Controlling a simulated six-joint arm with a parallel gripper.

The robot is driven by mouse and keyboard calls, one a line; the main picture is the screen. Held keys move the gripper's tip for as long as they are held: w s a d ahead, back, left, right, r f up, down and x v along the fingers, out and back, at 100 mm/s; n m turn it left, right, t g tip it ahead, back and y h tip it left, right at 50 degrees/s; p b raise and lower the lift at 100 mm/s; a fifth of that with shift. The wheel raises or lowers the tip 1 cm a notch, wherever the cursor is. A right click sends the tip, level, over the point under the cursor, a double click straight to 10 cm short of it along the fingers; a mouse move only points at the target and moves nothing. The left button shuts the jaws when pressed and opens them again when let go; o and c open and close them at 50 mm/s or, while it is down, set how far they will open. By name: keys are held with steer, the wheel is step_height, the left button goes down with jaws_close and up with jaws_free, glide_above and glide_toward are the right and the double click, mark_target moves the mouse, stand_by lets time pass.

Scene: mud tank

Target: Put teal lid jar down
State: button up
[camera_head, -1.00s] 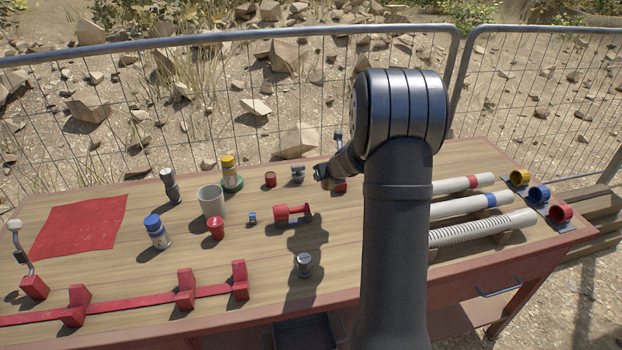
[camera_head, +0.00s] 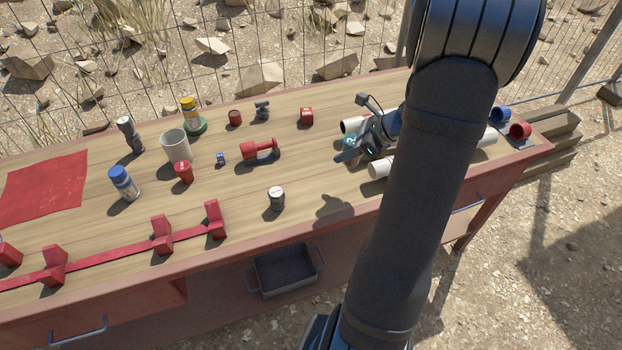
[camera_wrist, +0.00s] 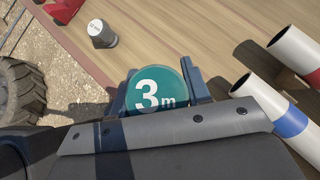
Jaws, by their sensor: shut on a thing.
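The teal lid jar (camera_wrist: 157,91) fills the middle of the wrist view, its round teal top marked "3 m" in white. My gripper (camera_wrist: 158,94) is shut on it, with a dark finger on each side. In the head view my gripper (camera_head: 352,151) is over the right half of the workbench (camera_head: 310,180), near the left ends of the pale pipes. Only a little teal shows there, and the jar's lower body is hidden. A shadow on the wood below and left suggests that the gripper and jar are above the surface.
Pale pipes (camera_wrist: 270,104) lie close to the right of the jar. A small grey-lidded can (camera_head: 276,198) stands near the front edge. A red spool-like part (camera_head: 260,150), a grey cup (camera_head: 176,147) and several bottles are farther left. Bare wood lies between the can and pipes.

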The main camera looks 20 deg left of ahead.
steer(key=shift+s+d, duration=0.3)
steer(key=shift+s, duration=0.1)
steer(key=a+f, duration=0.2)
steer(key=a, duration=0.1)
steer(key=a+f, duration=0.2)
steer(key=a, duration=0.2)
steer(key=a+f, duration=0.2)
steer(key=a, duration=0.2)
steer(key=shift+s+f, duration=0.3)
steer(key=shift+s, duration=0.05)
steer(key=shift+a+f, duration=0.15)
steer(key=shift+f, duration=1.9)
steer(key=shift+f, duration=0.1)
steer(key=o, duration=1.1)
steer(key=shift+c, duration=0.2)
steer(key=v, duration=1.2)
steer(key=shift+w, duration=0.2)
